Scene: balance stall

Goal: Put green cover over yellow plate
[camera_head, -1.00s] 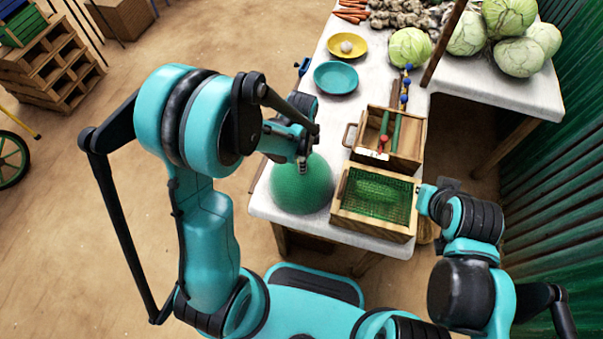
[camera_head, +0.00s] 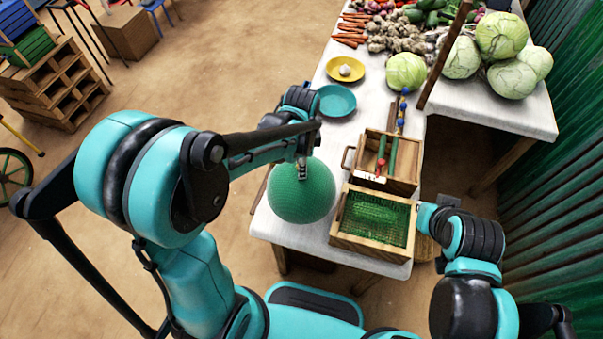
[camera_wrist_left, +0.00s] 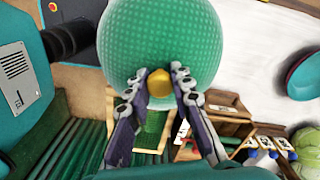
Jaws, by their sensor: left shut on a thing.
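The green cover (camera_head: 301,200) is a dome with a woven-looking surface, at the table's left edge beside the wooden crates. My left gripper (camera_head: 301,170) is shut on its knob from above. The left wrist view shows the fingertips (camera_wrist_left: 160,77) around the yellow-gold knob (camera_wrist_left: 159,84), with the green dome (camera_wrist_left: 165,30) beyond. The cover seems held a little above the table; its underside is hidden. The yellow plate (camera_head: 331,69) lies farther back, with a small white bulb (camera_head: 345,70) on it. My right arm is at the lower right; its fingers cannot be made out.
A teal plate (camera_head: 337,101) lies between the cover and the yellow plate. An open crate with green mesh (camera_head: 372,248) and a divided wooden box (camera_head: 404,186) stand right of the cover. A cabbage (camera_head: 405,72) sits right of the plates.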

